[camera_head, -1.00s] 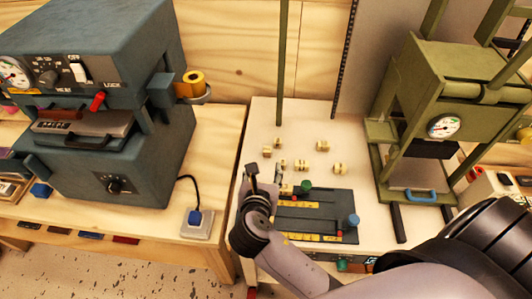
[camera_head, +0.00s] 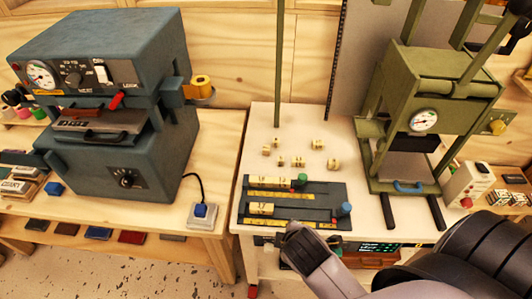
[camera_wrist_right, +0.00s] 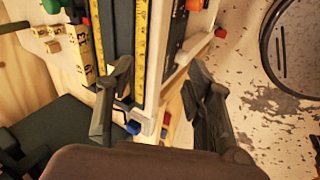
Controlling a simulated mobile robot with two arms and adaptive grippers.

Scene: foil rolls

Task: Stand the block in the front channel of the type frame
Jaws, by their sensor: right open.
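The type frame (camera_head: 300,209) is a dark plate with two channels and yellow scales, lying on the pale bench. A cream block (camera_head: 262,209) sits at the left end of its front channel; whether it is fully seated is too small to tell. Similar cream type (camera_head: 266,181) sits at the left of the back channel. My right gripper (camera_head: 285,240) is in front of the frame's front edge, apart from the block. In the right wrist view its fingers (camera_wrist_right: 162,85) are spread and hold nothing. My left gripper is out of view.
Several loose cream blocks (camera_head: 297,162) lie behind the frame. A green press (camera_head: 430,110) stands to the right, a blue-grey machine (camera_head: 110,100) on the left bench. A green post (camera_head: 279,65) rises at the back. The frame's blue knob (camera_head: 345,208) is at its right end.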

